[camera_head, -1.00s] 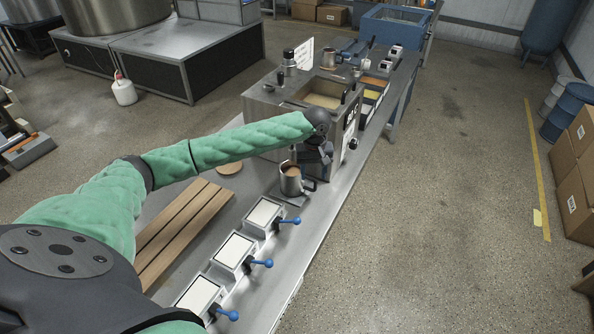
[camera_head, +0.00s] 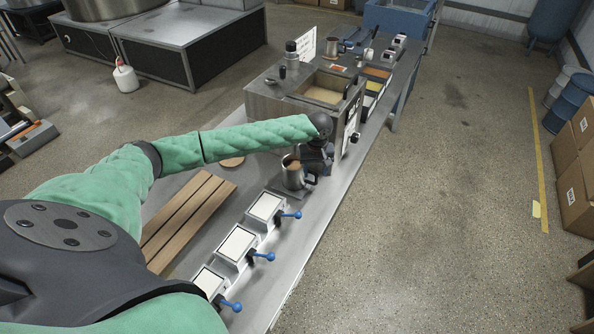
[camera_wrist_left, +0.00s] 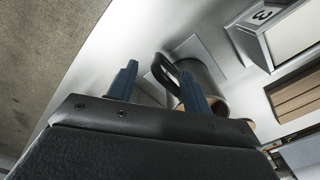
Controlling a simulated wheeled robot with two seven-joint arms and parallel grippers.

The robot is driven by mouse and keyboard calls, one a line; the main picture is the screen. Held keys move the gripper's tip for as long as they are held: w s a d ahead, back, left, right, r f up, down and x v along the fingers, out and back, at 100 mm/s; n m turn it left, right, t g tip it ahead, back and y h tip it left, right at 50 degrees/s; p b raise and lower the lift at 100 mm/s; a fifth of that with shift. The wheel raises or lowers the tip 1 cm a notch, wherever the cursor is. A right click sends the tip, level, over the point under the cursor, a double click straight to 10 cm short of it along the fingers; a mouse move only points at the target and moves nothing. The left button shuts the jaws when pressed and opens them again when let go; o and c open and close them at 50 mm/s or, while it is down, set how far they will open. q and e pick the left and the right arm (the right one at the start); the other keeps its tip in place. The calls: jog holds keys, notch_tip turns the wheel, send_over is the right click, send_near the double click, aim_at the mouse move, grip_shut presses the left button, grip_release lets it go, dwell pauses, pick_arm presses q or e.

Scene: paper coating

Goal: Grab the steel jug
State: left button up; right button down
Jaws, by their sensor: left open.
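The steel jug (camera_head: 293,179), holding brown liquid, stands upright on the metal bench beyond the row of white-topped blocks. My left gripper (camera_head: 314,166) is at its right side, partly hiding its handle. In the left wrist view the jug (camera_wrist_left: 211,82) is behind the right finger. Its black handle (camera_wrist_left: 161,75) shows between the two blue fingers of the left gripper (camera_wrist_left: 158,69). The fingers are apart and open. I cannot tell whether either one touches the handle. My right gripper is not in view.
Several white-topped blocks (camera_head: 238,244) with blue-knobbed levers line the bench's near edge. A slatted wooden board (camera_head: 190,215) lies left of them. A steel tank unit (camera_head: 318,95) stands just beyond the jug. Open floor lies to the right.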

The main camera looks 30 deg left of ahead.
pick_arm(q)
jog(key=shift+f+p, duration=0.35)
jog(key=shift+f, duration=0.7)
jog(key=shift+c, duration=0.4)
